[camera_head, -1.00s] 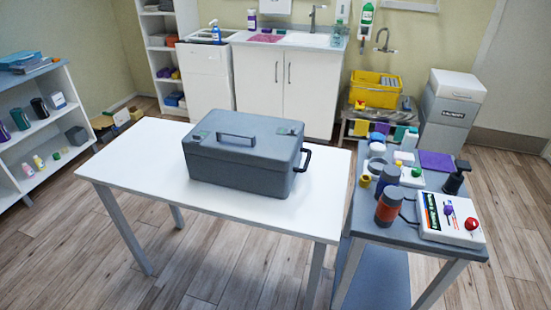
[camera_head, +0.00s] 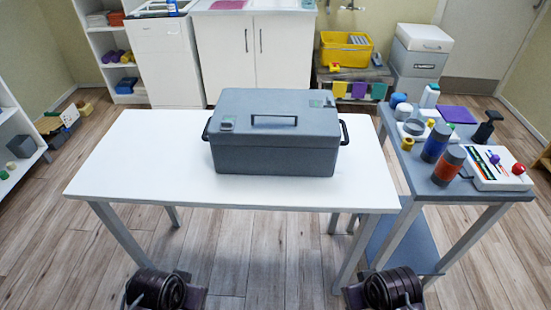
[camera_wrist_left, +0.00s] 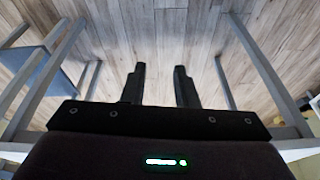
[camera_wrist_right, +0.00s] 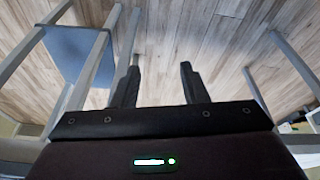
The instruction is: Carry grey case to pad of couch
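The grey case (camera_head: 277,154) sits closed on the white table (camera_head: 130,165), right of its middle. It has a dark top handle and a black handle on each short side. My left arm shows at the bottom left of the head view, and my right arm at the bottom right, both in front of the table and apart from the case. In the left wrist view my left gripper (camera_wrist_left: 160,75) has its two fingers apart with nothing between them. In the right wrist view my right gripper (camera_wrist_right: 159,75) is also open and empty. No couch is in view.
A grey side table (camera_head: 425,180) with several bottles and a white control box (camera_head: 495,168) stands close on the right. White cabinets (camera_head: 255,50) and a yellow crate (camera_head: 345,52) are at the back. Wooden floor is free left of the table.

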